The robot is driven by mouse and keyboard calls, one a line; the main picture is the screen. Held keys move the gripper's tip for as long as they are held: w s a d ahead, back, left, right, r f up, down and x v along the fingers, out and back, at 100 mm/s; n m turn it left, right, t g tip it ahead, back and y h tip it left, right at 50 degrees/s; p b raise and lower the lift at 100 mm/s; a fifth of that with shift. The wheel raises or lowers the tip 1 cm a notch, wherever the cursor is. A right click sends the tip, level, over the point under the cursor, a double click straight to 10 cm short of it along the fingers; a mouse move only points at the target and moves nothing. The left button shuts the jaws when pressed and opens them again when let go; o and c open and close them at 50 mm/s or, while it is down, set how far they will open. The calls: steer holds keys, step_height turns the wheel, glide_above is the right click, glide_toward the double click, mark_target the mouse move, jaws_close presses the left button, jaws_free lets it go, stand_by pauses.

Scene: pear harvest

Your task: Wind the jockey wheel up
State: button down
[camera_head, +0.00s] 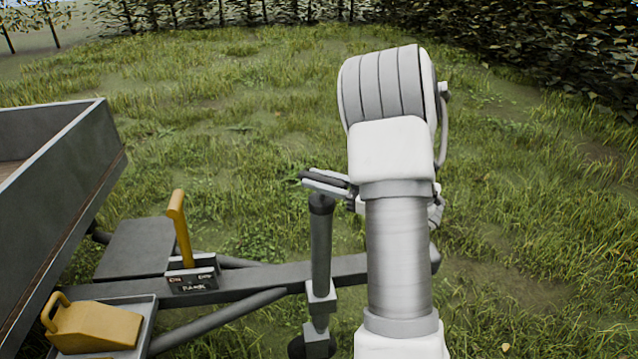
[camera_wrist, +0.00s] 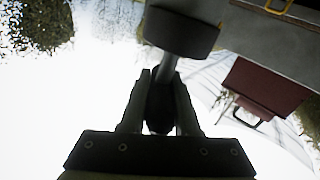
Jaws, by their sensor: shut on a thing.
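The jockey wheel's dark grey tube (camera_head: 321,245) stands upright at the drawbar, with a clamp around its lower part. Its dark wheel (camera_head: 312,345) is partly cut off by the bottom edge. My gripper (camera_head: 322,181) is at the top of the tube. In the wrist view my gripper (camera_wrist: 160,108) is shut on the dark crank handle grip (camera_wrist: 160,105), with a finger on each side. A thin rod runs from the grip to a dark round cap (camera_wrist: 180,32). My forearm hides the drawbar's right part.
The grey drawbar (camera_head: 250,285) runs from the trailer (camera_head: 60,190) at left. A yellow chock (camera_head: 95,328) sits in a tray. Grass lies open behind; hedges (camera_head: 560,45) stand at the back.

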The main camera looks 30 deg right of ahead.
steer(key=n+g+y+p, duration=0.1)
steer(key=n+g+y, duration=0.3)
steer(key=g, duration=0.1)
steer(key=shift+a+r+y+p, duration=0.1)
steer(key=shift+r+y+p, duration=0.1)
steer(key=shift+y+p, duration=0.15)
steer(key=shift+s+a+n+g+y+p, duration=0.15)
steer(key=shift+n+g+y+p, duration=0.75)
steer(key=shift+n+g, duration=1)
steer(key=shift+g, duration=0.5)
steer(key=c, duration=0.7)
jaws_free()
steer(key=shift+a+f, duration=0.1)
steer(key=shift+o, duration=0.2)
steer(key=p+v, duration=0.5)
steer(key=v, duration=1.2)
steer(key=shift+d, duration=0.3)
